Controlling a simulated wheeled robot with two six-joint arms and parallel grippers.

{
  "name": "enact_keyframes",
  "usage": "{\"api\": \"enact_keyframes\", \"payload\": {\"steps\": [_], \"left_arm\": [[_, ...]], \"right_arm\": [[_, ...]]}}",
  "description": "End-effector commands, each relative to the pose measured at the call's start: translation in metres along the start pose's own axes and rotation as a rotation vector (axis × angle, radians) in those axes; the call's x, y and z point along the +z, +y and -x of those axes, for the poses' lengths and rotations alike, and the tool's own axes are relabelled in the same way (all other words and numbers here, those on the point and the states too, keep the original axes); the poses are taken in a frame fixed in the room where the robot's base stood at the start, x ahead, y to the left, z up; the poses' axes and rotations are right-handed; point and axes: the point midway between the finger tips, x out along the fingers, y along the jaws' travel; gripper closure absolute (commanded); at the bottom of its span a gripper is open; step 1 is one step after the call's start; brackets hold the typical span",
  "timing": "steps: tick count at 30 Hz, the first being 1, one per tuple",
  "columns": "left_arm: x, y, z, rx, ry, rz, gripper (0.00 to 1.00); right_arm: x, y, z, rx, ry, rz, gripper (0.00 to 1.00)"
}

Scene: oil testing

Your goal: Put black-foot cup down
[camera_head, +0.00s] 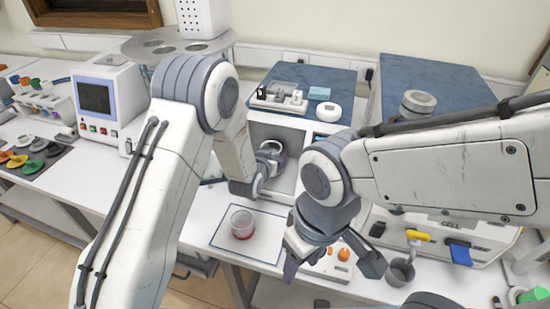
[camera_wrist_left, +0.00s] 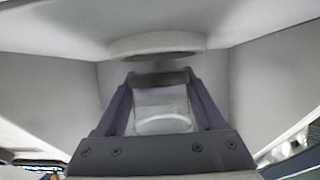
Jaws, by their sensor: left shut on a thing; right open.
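My left gripper (camera_head: 268,162) reaches into the open chamber of a white machine (camera_head: 287,128) in the head view. In the left wrist view its fingers (camera_wrist_left: 160,82) are shut on a clear cup (camera_wrist_left: 162,118), which looks upright. The cup's foot and its colour are hidden, and I cannot tell if it touches the chamber floor. A pale round ring (camera_wrist_left: 157,44) shows beyond and above the cup. My right gripper (camera_head: 330,266) is open and empty, lower in the head view, its fingers spread in front of the machines.
A clear cup with red liquid (camera_head: 242,225) stands on a bordered mat (camera_head: 222,238) at the table's front edge. A metal cup (camera_head: 400,272) is at the right, below yellow and blue handles. Small items and a white round lid (camera_head: 328,112) lie on the machine's top.

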Motion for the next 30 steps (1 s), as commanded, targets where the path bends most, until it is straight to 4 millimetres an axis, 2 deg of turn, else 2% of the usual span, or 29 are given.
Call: {"api": "enact_keyframes", "payload": {"steps": [6, 23, 24, 26, 30], "left_arm": [[-0.002, -0.002, 0.001, -0.002, 0.003, 0.001, 1.00], [0.009, -0.001, -0.004, -0.002, 0.002, 0.001, 1.00], [0.009, -0.001, -0.004, -0.002, 0.001, 0.001, 0.22], [0.009, -0.001, -0.004, -0.002, 0.001, 0.001, 0.00], [0.009, -0.001, -0.004, -0.002, 0.001, 0.001, 0.00]], "right_arm": [[-0.001, 0.000, 0.002, 0.000, 0.001, 0.000, 0.46], [0.000, 0.001, -0.012, 0.000, 0.001, 0.000, 0.46], [0.000, 0.001, -0.012, 0.000, 0.001, 0.000, 0.46], [0.000, 0.001, -0.012, 0.000, 0.001, 0.000, 0.46], [0.000, 0.001, -0.012, 0.000, 0.001, 0.000, 0.46]]}}
